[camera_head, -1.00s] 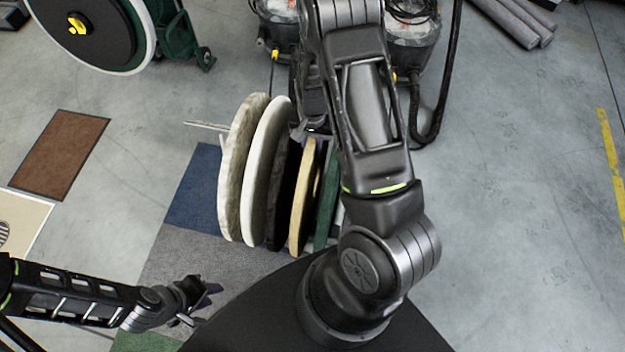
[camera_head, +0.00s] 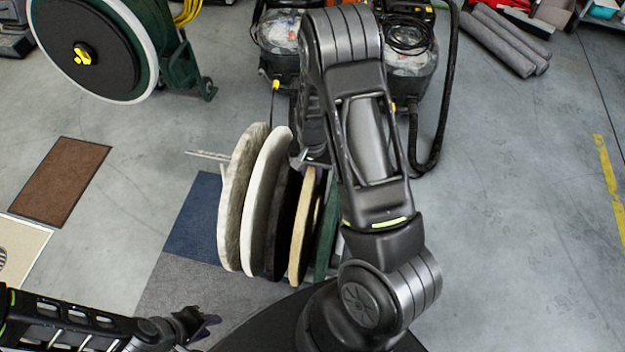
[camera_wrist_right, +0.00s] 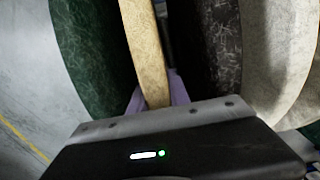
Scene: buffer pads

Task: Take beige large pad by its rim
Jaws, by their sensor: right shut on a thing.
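The beige large pad (camera_head: 303,225) stands upright on edge in a row of pads, between a black pad (camera_head: 283,225) and a green pad (camera_head: 326,235). My right gripper (camera_head: 313,164) is at its upper rim, mostly hidden by my arm in the head view. In the right wrist view the beige pad (camera_wrist_right: 146,50) runs down between the fingers of my right gripper (camera_wrist_right: 155,95), which is shut on its rim. My left gripper (camera_head: 200,332) is open and empty at the bottom left, away from the pads.
A white pad (camera_head: 262,200) and a mottled grey-cream pad (camera_head: 240,200) stand left of the black pad. Two vacuum-like machines (camera_head: 280,45) stand behind the row. A large disc on a green stand (camera_head: 90,50) is at upper left.

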